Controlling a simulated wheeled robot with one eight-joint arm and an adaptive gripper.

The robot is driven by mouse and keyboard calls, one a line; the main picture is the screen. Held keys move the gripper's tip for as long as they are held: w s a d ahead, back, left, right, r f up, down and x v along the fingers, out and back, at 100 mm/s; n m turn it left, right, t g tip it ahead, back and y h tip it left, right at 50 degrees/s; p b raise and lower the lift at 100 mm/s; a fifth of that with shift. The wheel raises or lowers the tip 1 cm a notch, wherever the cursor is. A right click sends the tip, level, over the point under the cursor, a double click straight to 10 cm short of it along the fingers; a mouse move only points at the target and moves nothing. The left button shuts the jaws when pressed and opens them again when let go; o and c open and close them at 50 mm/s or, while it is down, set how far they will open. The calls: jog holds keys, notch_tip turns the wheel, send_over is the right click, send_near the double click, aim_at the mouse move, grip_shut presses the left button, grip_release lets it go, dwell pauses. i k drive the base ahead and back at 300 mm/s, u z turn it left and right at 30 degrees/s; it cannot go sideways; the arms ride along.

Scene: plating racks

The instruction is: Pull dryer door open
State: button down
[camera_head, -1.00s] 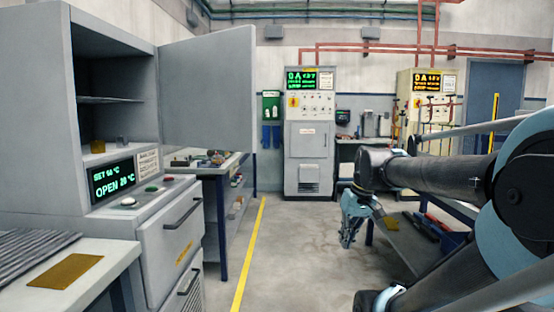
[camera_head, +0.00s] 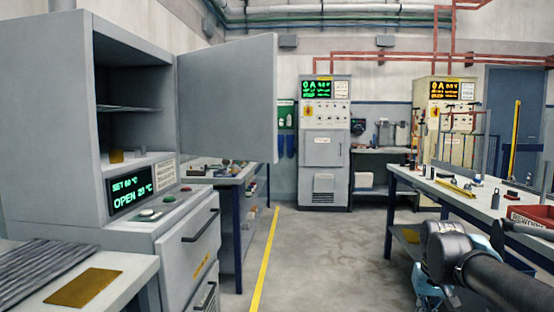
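The dryer (camera_head: 50,110) is a tall grey cabinet at the left. Its door (camera_head: 228,100) stands swung wide open to the right, showing the dark chamber with a shelf (camera_head: 128,108) and small items on its floor. My gripper (camera_head: 432,300) is at the bottom right, low and well apart from the door. Its fingers are cut off by the frame and partly hidden by my arm, so its opening does not show.
A yellow floor line (camera_head: 265,262) runs along clear floor in the middle. A bench (camera_head: 225,180) stands behind the door. A workbench (camera_head: 440,190) with tools and a red bin (camera_head: 532,216) is at the right. Grey and cream cabinets stand at the back.

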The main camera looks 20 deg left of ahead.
aim_at(227, 102)
jog(key=k, duration=0.95)
jog(key=u, duration=0.45)
jog(key=i, duration=1)
